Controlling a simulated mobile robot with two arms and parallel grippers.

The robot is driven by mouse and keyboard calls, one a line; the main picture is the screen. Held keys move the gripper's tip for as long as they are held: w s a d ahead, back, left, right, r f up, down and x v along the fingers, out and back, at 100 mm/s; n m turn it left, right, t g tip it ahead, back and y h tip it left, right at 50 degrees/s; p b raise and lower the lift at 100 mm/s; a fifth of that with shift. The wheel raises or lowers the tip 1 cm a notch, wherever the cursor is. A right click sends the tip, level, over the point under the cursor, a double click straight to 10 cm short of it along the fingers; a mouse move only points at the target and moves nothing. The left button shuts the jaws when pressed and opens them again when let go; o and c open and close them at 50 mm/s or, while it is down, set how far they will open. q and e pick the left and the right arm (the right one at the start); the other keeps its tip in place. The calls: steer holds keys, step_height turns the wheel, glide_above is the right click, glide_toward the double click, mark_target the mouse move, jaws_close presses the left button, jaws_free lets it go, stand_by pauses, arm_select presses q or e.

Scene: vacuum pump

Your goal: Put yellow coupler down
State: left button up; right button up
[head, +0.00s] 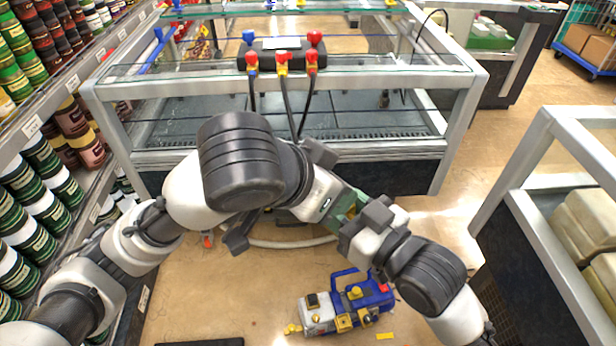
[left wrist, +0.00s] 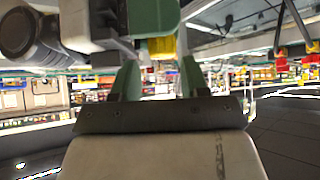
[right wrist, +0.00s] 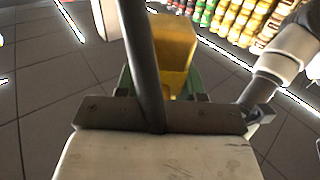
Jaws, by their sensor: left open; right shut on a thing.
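My right gripper (head: 352,212) is shut on a yellow coupler, which shows large between its green fingers in the right wrist view (right wrist: 174,45). A dark bar or hose crosses in front of that camera. My left gripper (head: 338,195) faces it closely from the left. Its two green fingers are apart in the left wrist view (left wrist: 158,80). Part of the yellow coupler (left wrist: 167,45) and a green finger of the right gripper show beyond them. In the head view the arms hide most of the coupler. I cannot tell whether the left fingers touch it.
A gauge manifold (head: 283,50) with red and yellow fittings and dark hoses stands on the glass-topped case (head: 140,80). A blue and white vacuum pump (head: 345,306) sits below the arms. Shelves of cans (head: 40,160) line the left; another case (head: 545,225) stands right.

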arm_select(q)
steer(key=shift+x, duration=1.95)
steer(key=shift+c, duration=0.3)
steer(key=c, duration=0.7)
steer(key=shift+c, duration=0.3)
arm_select(e)
steer(key=o, duration=1.1)
steer(key=shift+o, duration=0.2)
steer(key=shift+f, duration=0.1)
